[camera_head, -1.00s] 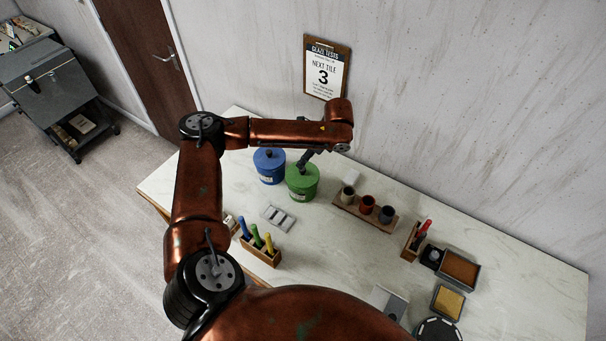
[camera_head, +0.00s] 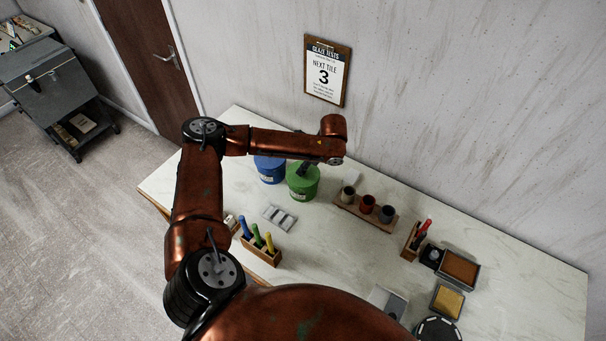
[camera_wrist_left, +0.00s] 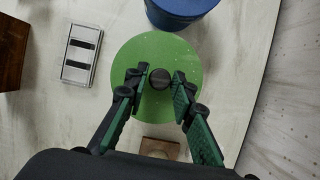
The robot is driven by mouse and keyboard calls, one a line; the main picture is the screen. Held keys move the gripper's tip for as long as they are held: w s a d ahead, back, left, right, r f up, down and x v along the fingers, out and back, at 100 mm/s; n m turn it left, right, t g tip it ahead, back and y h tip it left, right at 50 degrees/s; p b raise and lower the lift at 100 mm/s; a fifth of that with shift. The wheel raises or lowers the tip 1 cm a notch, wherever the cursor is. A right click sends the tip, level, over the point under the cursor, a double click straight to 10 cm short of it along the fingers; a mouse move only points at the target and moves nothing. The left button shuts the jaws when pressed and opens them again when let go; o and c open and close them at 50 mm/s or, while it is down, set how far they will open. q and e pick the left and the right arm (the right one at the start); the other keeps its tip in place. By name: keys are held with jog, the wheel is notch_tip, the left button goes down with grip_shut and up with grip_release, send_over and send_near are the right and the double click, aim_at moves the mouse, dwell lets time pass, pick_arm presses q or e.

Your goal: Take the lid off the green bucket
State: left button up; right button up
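The green bucket (camera_head: 303,187) stands on the white worktop beside the blue bucket, with its lid on. In the left wrist view its round green lid (camera_wrist_left: 158,50) shows from above, with a dark round knob (camera_wrist_left: 159,78) in the middle. My left gripper (camera_wrist_left: 159,80) is open, with its green-padded fingers on either side of the knob and a gap to each side. In the head view my left arm (camera_head: 290,143) reaches over the bucket and hides much of the gripper. My right gripper is not in view.
The blue bucket (camera_head: 269,172) stands close to the left of the green one. A rack with several small cups (camera_head: 368,206) is to the right, and a grey tray (camera_head: 279,218) lies in front. A holder with coloured tools (camera_head: 261,252) is nearer.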

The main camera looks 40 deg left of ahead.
pick_arm(q)
grip_shut()
jog(key=shift+r, duration=0.1)
